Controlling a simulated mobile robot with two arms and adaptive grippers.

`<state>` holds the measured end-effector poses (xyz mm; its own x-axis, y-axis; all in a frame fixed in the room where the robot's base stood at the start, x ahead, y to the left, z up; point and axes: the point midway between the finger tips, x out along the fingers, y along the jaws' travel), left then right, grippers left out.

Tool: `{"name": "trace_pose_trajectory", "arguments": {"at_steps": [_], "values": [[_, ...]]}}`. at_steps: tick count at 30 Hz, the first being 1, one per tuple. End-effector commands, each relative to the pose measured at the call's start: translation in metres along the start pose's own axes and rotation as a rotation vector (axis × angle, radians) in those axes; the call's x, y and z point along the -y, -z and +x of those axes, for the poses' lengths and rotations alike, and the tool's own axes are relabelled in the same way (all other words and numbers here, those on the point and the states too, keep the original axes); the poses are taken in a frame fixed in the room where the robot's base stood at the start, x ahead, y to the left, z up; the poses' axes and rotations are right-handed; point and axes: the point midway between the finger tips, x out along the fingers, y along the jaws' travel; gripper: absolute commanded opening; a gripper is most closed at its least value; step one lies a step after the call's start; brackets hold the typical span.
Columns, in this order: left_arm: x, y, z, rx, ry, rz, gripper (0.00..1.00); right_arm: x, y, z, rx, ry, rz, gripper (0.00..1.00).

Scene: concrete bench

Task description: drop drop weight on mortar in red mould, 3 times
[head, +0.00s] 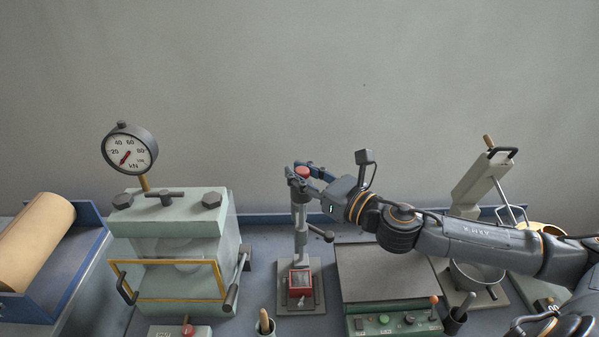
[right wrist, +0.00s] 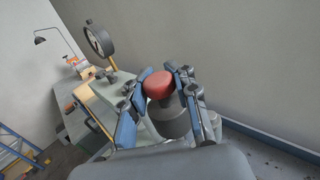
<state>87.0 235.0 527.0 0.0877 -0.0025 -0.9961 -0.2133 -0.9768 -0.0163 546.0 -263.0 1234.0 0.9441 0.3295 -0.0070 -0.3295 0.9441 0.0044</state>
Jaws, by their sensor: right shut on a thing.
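The red mould (head: 301,280) sits on the base plate of a small upright stand in the head view, with a grey surface inside its red rim. My right gripper (head: 303,172) is at the top of the stand, above the mould. It is shut on the drop weight, whose red knob (head: 302,171) shows between the fingers. In the right wrist view the red knob (right wrist: 158,85) and the grey weight body (right wrist: 170,117) lie between the blue-padded fingers (right wrist: 157,95). The mortar's state is too small to tell. My left gripper is not in view.
A press with a round dial (head: 130,150) stands left of the stand. A flat table with a green control panel (head: 397,321) is to the right, with a mixer (head: 487,190) beyond it. A paper roll (head: 35,243) lies far left.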

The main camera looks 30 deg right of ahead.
Motion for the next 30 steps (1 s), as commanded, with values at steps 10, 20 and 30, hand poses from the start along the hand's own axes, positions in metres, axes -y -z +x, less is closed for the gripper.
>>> {"name": "trace_pose_trajectory", "arguments": {"at_steps": [10, 20, 30], "values": [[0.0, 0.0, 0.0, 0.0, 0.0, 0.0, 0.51, 0.0, -0.004, 0.0, 0.007, 0.0, -0.004, 0.51], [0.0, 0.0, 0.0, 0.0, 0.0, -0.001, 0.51, 0.001, -0.001, -0.006, 0.003, 0.002, -0.004, 0.51], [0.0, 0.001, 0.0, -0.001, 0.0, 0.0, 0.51, 0.001, 0.0, -0.03, 0.001, 0.003, -0.004, 0.51]]}}
